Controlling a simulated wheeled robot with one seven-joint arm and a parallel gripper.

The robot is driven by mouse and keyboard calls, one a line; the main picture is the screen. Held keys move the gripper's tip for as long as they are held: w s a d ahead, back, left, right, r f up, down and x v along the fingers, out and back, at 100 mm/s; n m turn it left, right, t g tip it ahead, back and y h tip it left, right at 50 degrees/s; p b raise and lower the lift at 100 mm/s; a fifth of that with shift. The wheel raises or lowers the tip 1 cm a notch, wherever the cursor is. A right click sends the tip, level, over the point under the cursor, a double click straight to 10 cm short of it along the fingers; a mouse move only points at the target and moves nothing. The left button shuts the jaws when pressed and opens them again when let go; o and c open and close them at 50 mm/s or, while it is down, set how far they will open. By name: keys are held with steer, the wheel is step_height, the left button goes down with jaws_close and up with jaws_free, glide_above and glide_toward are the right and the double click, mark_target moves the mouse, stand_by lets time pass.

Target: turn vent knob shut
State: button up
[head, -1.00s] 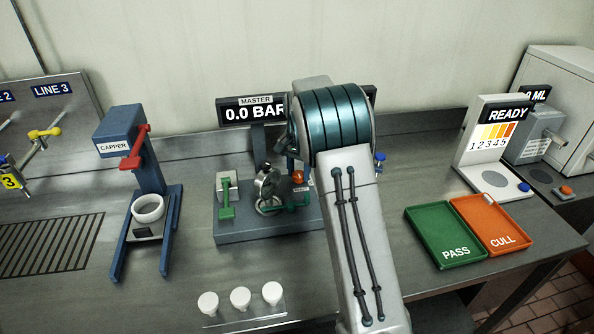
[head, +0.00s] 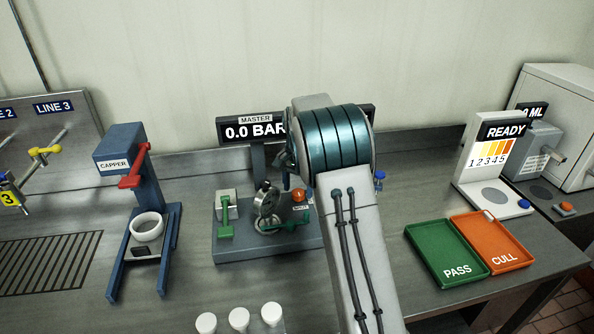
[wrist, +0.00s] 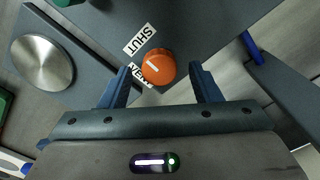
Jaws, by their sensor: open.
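The vent knob (wrist: 158,66) is orange with a short white pointer mark. It sits on a dark grey base, and the mark is on the knob's left side in the wrist view. A SHUT label (wrist: 138,40) lies at its upper left. A second label (wrist: 142,76), apparently VENT, is partly covered. My gripper (wrist: 159,72) is open, one finger on each side of the knob, with visible gaps. I cannot tell how far above it the tips are. In the head view the knob (head: 299,194) shows beside my arm, which hides most of the gripper.
The master display (head: 250,130) reads 0.0 BAR behind the base. A green lever (head: 226,215) and a round metal piece (head: 267,200) stand left of the knob. The capper (head: 140,200) is further left. Green PASS (head: 440,245) and orange CULL trays (head: 500,235) lie right.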

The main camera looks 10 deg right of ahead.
mark_target(298, 192)
step_height(298, 192, up, 13)
steer(key=shift+b, duration=0.35)
